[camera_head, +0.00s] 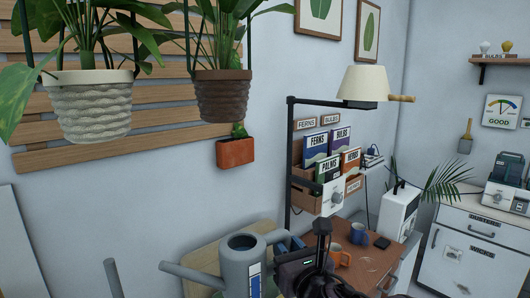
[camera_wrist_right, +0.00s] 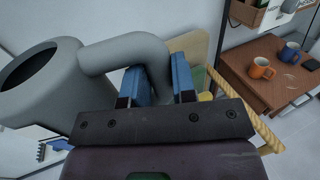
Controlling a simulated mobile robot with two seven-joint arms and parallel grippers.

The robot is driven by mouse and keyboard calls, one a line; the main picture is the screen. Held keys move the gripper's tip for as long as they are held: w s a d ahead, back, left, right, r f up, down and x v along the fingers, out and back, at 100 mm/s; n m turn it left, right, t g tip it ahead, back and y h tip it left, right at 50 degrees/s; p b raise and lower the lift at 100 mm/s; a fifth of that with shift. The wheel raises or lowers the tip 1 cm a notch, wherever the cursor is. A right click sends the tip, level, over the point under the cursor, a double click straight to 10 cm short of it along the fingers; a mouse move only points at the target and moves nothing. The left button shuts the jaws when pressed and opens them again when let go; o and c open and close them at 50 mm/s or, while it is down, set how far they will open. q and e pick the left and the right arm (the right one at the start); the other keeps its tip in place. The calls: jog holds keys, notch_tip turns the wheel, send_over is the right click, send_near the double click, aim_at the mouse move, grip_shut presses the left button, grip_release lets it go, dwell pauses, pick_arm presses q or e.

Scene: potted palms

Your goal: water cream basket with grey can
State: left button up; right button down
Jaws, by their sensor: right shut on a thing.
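The cream basket (camera_head: 92,105) is a ribbed hanging pot with a leafy plant, at the upper left of the head view. The grey can (camera_head: 240,268) is at the bottom of the head view, below and to the right of the basket and apart from it. Its spout points left. My right gripper (camera_head: 289,244) is shut on the can's handle. In the right wrist view the gripper's blue fingers (camera_wrist_right: 156,82) stand on both sides of the curved grey handle, and the can's round opening (camera_wrist_right: 28,75) is at the left. My left gripper is not in view.
A brown basket (camera_head: 223,97) hangs right of the cream one, with a small terracotta pot (camera_head: 235,153) below it. Orange (camera_head: 341,255) and blue mugs (camera_head: 359,234) stand on the wooden desk (camera_head: 385,262).

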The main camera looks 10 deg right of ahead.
jog(key=a+r+p, duration=0.1)
jog(key=a+r, duration=0.2)
jog(key=r, duration=0.6)
jog(key=w+a+r+n+y+p, duration=0.1)
jog(key=a+r+p, duration=0.1)
jog(key=r, duration=0.8)
jog(key=a+r+y+p, duration=0.1)
jog(key=a+r+p, duration=0.1)
jog(key=a+r, duration=0.3)
jog(key=shift+w+r+n+g, duration=0.15)
jog(key=shift+r+g, duration=0.05)
jog(key=shift+r, duration=1)
jog(key=shift+w+r+n+g, duration=0.15)
jog(key=shift+r+g, duration=0.05)
jog(key=shift+r, duration=0.95)
notch_tip(320, 180, up, 11)
jog(key=s+m+t+h+p, duration=0.1)
jog(key=s+m+h+p, duration=0.1)
jog(key=d+f+m+h, duration=0.1)
jog(key=d+f+h, duration=0.1)
jog(key=d+h, duration=0.4)
jog(key=shift+t, duration=0.3)
jog(key=shift+w, duration=0.15)
